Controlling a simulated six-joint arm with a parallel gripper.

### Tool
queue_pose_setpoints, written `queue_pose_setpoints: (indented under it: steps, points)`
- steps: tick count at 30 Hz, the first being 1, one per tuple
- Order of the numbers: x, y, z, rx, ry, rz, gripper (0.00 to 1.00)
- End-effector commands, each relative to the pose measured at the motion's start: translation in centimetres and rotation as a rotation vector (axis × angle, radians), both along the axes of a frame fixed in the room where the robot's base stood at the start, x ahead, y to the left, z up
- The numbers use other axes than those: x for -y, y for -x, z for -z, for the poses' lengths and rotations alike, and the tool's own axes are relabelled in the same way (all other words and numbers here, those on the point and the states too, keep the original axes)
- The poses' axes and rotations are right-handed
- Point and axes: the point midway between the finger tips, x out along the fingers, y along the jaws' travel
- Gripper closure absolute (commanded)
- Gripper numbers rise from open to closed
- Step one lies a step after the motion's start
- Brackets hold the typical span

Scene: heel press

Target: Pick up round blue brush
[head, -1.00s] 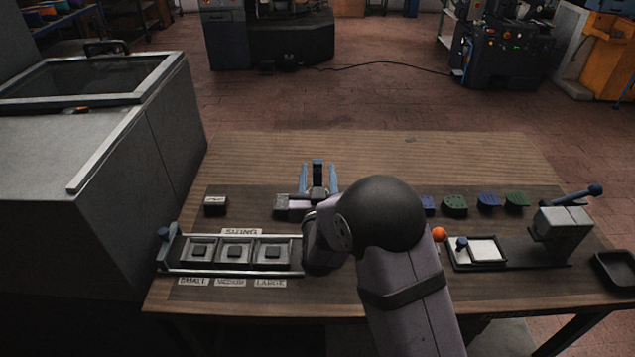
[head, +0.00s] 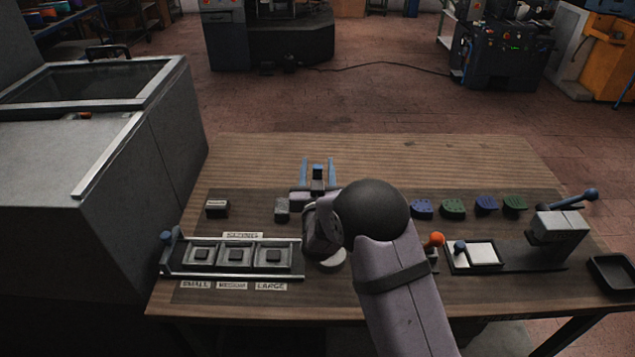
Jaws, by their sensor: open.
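My gripper (head: 317,166) is over the far middle of the table, with its two blue fingers apart and pointing away from the camera. A small upright thing with a blue top (head: 317,171), which may be the round blue brush, shows between the fingers. It looks apart from both fingers, with a gap on each side. Its lower part is hidden behind the gripper body, so I cannot tell whether it is round. My arm hides part of the table's middle.
A sizing rail (head: 234,254) with three square plates lies at left front. Blue and green heel-shaped pieces (head: 453,207) line the right. A grey press (head: 557,230) and a black tray (head: 612,271) stand at far right. The back strip of the table (head: 400,155) is clear.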

Motion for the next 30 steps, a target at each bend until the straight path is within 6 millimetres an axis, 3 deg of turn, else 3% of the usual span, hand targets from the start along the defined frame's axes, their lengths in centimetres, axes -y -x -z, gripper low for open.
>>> queue_pose_setpoints:
  steps: [6,16,17,22,30]
  points:
    - [0.0,-2.0,-0.1,0.0,0.001,0.0,0.56]
    - [0.0,-2.5,0.0,-0.001,0.001,-0.001,0.56]
    - [0.0,-2.5,0.0,-0.001,0.001,-0.001,0.59]
    - [0.0,-2.5,0.0,-0.001,0.001,-0.001,0.99]
    - [0.0,-2.5,-0.1,0.001,0.0,0.0,1.0]
